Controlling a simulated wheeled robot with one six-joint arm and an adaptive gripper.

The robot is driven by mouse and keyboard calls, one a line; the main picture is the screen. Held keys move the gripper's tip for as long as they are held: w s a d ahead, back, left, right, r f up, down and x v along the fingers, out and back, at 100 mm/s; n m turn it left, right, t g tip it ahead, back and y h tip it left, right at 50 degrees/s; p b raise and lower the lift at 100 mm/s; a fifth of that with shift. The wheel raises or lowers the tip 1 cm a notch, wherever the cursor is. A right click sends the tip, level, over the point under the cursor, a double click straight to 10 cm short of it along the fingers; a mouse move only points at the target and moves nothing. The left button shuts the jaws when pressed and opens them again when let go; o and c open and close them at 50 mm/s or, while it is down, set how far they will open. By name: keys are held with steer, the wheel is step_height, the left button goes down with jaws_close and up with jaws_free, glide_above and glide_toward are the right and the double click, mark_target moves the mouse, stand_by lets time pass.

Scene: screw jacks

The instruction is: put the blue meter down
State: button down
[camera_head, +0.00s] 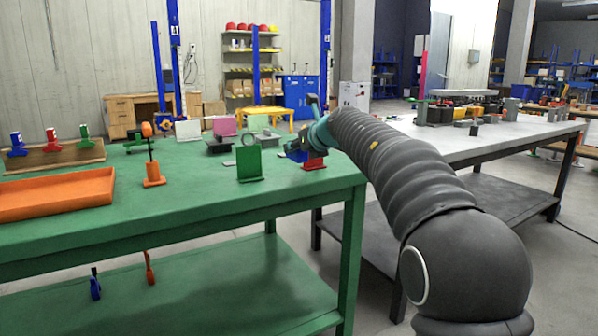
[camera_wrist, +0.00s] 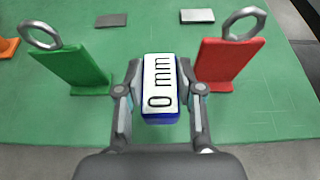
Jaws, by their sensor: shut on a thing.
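The blue meter (camera_wrist: 160,92), a blue block with a white face reading "0 mm", sits between the fingers of my gripper (camera_wrist: 160,100) in the wrist view. My gripper is shut on it. In the head view my gripper (camera_head: 303,146) is over the right end of the green table, and the meter's blue side (camera_head: 295,155) shows only in part there. The meter is between a green stand (camera_wrist: 76,68) on the left and a red stand (camera_wrist: 226,64) on the right, each with a metal ring on top. I cannot tell whether the meter touches the table.
The green table (camera_head: 200,193) carries an orange tray (camera_head: 55,197), an orange stand (camera_head: 153,172) and a wooden board (camera_head: 75,156) with several coloured items. In the wrist view, two flat plates (camera_wrist: 111,20) (camera_wrist: 197,16) lie beyond the meter. The table's front edge is close.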

mark_target(298, 163)
steer(key=shift+f+b, duration=0.95)
steer(key=shift+f, duration=1.45)
steer(key=shift+r, duration=0.1)
steer(key=c, duration=0.7)
jaws_free()
steer(key=shift+s+d, duration=0.15)
steer(key=v, duration=1.1)
steer(key=shift+s+d+r, duration=0.15)
steer(key=shift+s+d, duration=0.05)
